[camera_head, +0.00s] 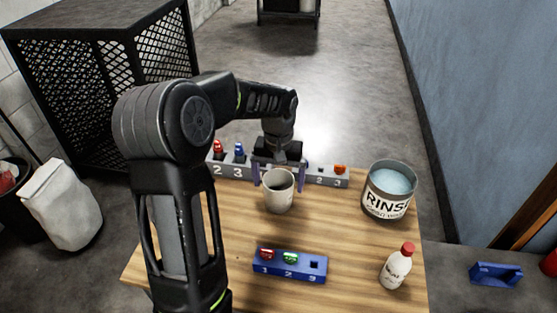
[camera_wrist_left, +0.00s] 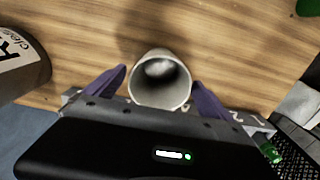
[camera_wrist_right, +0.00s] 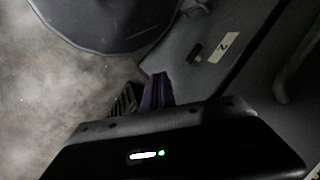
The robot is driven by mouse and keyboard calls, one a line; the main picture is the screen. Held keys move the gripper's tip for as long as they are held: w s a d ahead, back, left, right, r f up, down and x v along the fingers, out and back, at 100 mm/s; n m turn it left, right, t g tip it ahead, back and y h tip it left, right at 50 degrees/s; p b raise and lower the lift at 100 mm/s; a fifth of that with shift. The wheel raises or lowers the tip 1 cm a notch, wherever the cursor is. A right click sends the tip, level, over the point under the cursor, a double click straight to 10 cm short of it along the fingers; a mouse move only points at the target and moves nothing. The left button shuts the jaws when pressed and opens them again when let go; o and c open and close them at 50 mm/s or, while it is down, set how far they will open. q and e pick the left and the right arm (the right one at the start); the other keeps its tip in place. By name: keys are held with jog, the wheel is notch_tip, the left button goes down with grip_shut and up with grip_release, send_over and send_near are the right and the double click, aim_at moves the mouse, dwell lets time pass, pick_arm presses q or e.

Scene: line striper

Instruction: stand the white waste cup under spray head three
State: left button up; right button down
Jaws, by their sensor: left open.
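The white waste cup (camera_head: 279,202) stands upright on the wooden table, towards the back in the head view. It also shows in the left wrist view (camera_wrist_left: 160,92), its open mouth towards the camera. My left gripper (camera_head: 278,180) is open, with its purple fingers on either side of the cup; I cannot tell if they touch it. My right gripper (camera_wrist_right: 157,92) shows only in the right wrist view, its purple fingers together with nothing between them. I cannot make out which part is spray head three.
A grey numbered rack (camera_head: 227,171) with red and blue pieces lies behind the cup. A blue numbered rack (camera_head: 290,268) holds red and green pieces in front. A RINSE can (camera_head: 388,190) and a red-capped white bottle (camera_head: 396,268) stand at the right.

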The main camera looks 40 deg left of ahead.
pick_arm(q)
notch_tip(320, 180, up, 10)
jog(key=shift+b, duration=0.35)
jog(key=shift+o, duration=0.5)
